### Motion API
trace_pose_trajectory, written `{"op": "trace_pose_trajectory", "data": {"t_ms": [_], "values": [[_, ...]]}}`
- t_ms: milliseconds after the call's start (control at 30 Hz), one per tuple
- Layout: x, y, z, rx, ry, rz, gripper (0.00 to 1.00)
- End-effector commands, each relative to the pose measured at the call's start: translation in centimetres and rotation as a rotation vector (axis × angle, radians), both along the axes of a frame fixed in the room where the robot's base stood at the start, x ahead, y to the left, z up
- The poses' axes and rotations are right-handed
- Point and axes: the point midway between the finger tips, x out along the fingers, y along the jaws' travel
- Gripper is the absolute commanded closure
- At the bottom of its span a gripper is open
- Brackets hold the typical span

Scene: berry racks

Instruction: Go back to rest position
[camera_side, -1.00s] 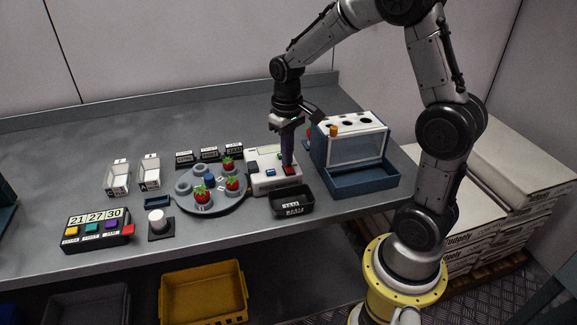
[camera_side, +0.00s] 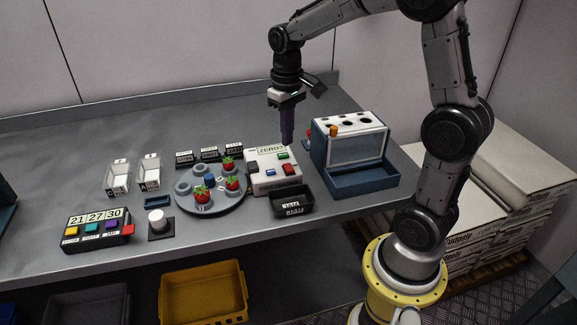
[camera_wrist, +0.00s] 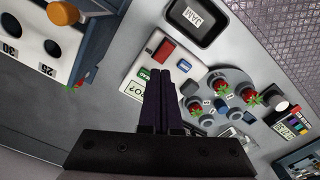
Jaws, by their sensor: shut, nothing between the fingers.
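My gripper (camera_side: 287,140) hangs straight down above the white device (camera_side: 262,182) with a display reading "ZERO?" and red, green and blue buttons. Its dark purple fingers are shut with nothing between them. In the camera_side view the fingertips are clear of the device, near its back right edge. In the wrist view the shut fingers (camera_wrist: 160,75) point toward the device, and its red button (camera_wrist: 165,49) shows beside them. The fingers hide part of the device there.
A round grey rack (camera_side: 238,204) with several strawberries stands left of the device. A black tray (camera_side: 309,205) lies in front. A white-topped blue box (camera_side: 376,178) with an orange knob stands to the right. Small white trays (camera_side: 118,181) and a button panel (camera_side: 98,243) are further left.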

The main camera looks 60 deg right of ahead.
Motion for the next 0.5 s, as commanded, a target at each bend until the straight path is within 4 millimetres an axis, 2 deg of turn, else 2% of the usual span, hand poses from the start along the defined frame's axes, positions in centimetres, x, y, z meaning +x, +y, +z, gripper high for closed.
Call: {"op": "trace_pose_trajectory", "data": {"t_ms": [133,500], "values": [[0.01,0.0,0.75,-0.001,-0.002,0.0,1.0],[0.07,0.33,1.05,-0.002,-0.006,0.009,1.0]]}}
